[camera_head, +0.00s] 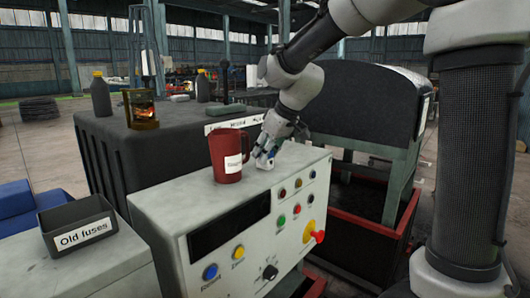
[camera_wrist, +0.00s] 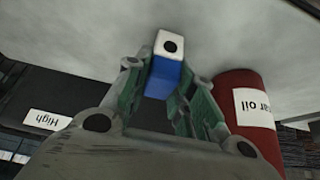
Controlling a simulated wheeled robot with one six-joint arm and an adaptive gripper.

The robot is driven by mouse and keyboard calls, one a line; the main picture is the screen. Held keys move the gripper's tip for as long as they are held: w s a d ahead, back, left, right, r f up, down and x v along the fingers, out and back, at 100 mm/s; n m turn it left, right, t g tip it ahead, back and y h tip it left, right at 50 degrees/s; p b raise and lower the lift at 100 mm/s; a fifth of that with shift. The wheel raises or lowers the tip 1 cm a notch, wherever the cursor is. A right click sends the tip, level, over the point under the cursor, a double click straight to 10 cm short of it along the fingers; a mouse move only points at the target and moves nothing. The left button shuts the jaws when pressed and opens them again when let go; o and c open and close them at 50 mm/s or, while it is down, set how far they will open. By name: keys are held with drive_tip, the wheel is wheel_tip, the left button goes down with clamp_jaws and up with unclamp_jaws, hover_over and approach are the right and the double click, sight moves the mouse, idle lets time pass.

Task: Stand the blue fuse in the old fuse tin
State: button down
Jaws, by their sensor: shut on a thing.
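The blue fuse, a blue block with a white end and a dark spot on it, shows in the wrist view (camera_wrist: 164,76). My gripper (camera_wrist: 167,85) is shut on it, one finger on each side. In the head view, my gripper (camera_head: 266,154) is low over the back of the control cabinet's top, just right of the red jug; the fuse is mostly hidden there. I cannot tell whether the fuse touches the top. The old fuse tin (camera_head: 82,232), a dark open box labelled "Old fuses", sits at the far left on a lower pale surface, far from my gripper.
The red jug (camera_head: 226,158) stands close beside my gripper and also shows in the wrist view (camera_wrist: 246,90). The control cabinet (camera_head: 180,210) has buttons and a red-yellow switch in front. A black bench (camera_head: 135,150) with bottles and a lantern (camera_head: 141,108) stands behind.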

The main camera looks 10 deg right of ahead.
drive_tip(key=c, duration=1.5)
unclamp_jaws()
